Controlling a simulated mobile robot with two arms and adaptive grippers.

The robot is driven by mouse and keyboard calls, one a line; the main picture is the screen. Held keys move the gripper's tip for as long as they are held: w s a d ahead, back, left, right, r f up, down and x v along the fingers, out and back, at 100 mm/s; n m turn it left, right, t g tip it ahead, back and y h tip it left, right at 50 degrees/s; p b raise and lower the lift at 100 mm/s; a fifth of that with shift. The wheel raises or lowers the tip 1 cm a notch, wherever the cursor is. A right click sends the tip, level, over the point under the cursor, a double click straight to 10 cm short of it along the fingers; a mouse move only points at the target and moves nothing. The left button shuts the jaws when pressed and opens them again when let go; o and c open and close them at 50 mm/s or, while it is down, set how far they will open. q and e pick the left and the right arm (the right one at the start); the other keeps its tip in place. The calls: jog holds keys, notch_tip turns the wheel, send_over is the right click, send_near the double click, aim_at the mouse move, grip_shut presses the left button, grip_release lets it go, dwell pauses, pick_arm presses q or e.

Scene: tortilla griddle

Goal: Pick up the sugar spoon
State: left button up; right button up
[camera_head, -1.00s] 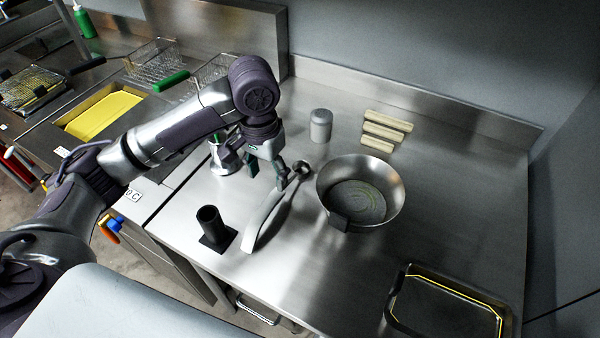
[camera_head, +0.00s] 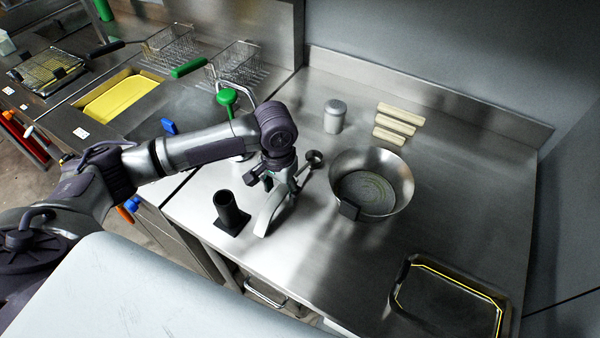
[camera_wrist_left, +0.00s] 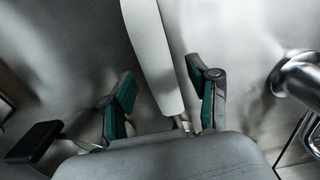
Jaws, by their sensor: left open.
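The sugar spoon lies on the steel counter, its broad pale handle (camera_head: 271,213) toward the near edge and its small round dark bowl (camera_head: 314,158) toward the back. In the left wrist view the pale handle (camera_wrist_left: 150,40) runs from the top down between the fingers. My left gripper (camera_head: 273,188) points down over the spoon's middle and hides part of it. Its green-padded fingers (camera_wrist_left: 160,82) are apart, one on each side of the handle, with gaps visible. I cannot tell how high the fingertips are above the counter. My right gripper is in neither view.
A wide metal pan (camera_head: 405,190) stands right of the spoon. A black upright holder (camera_head: 229,210) stands left of it. A grey canister (camera_head: 335,116) and pale bars (camera_head: 393,125) are behind. Counter between pan and tray is clear.

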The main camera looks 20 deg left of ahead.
pick_arm(q)
jog(key=shift+w+a+f, duration=0.1)
jog(key=shift+f, duration=0.75)
grip_shut()
jog(key=shift+r, duration=0.1)
